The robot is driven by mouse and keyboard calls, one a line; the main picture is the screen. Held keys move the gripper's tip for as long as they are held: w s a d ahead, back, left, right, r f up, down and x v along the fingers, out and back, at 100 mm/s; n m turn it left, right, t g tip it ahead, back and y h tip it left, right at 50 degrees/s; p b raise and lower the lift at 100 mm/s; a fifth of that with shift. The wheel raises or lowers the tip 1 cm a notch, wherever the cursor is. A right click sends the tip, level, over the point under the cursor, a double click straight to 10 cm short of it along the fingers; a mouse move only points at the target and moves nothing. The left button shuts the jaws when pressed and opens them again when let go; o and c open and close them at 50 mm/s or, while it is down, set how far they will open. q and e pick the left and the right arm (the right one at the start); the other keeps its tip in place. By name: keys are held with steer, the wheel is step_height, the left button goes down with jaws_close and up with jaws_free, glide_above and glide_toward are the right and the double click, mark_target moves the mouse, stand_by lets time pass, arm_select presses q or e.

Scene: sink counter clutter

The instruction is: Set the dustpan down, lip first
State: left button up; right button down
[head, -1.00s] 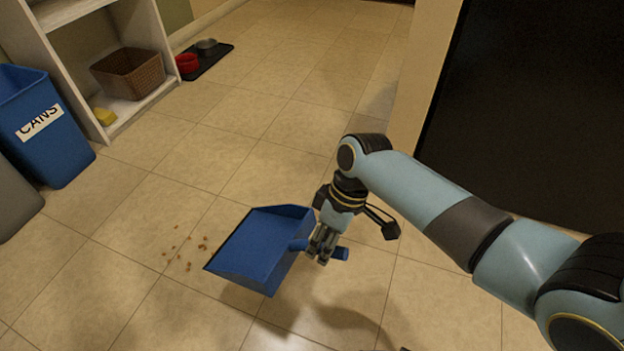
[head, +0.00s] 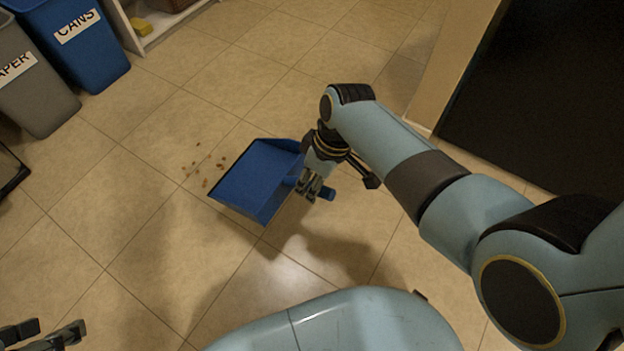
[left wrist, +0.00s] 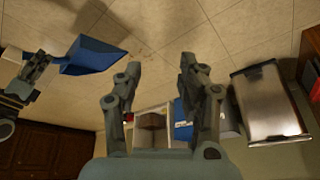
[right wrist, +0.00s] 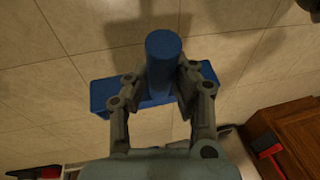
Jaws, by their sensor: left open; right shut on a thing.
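The blue dustpan (head: 252,182) is in the middle of the head view, its open lip facing left toward scattered brown crumbs (head: 206,170). My right gripper (head: 308,192) is shut on the dustpan's handle, which also shows between its fingers in the right wrist view (right wrist: 163,60). I cannot tell whether the lip touches the floor. My left gripper (head: 50,335) is open and empty at the bottom left of the head view. In the left wrist view its spread fingers (left wrist: 160,75) have nothing between them, and the dustpan (left wrist: 92,55) shows at upper left.
A blue CANS bin (head: 78,45) and a grey PAPER bin (head: 35,85) stand at upper left. A dark panel (head: 540,90) is at the right. Tiled floor around the dustpan is clear apart from the crumbs.

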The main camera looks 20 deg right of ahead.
arm_select(q)
step_height(320, 180, down, 8)
steer(key=t+b, duration=0.6)
steer(key=t, duration=0.2)
steer(key=w+d+r+t+h+b, duration=0.1)
steer(key=w+r+t, duration=0.2)
steer(key=r, duration=0.4)
steer(key=w+d+r+m+t+h, duration=0.1)
steer(key=w+r+t, duration=0.2)
steer(key=w+r, duration=0.3)
steer(key=shift+w+r+b, duration=0.25)
steer(key=shift+r+b, duration=0.1)
steer(key=shift+b, duration=0.05)
arm_select(e)
step_height(320, 180, down, 11)
steer(key=shift+w, duration=0.1)
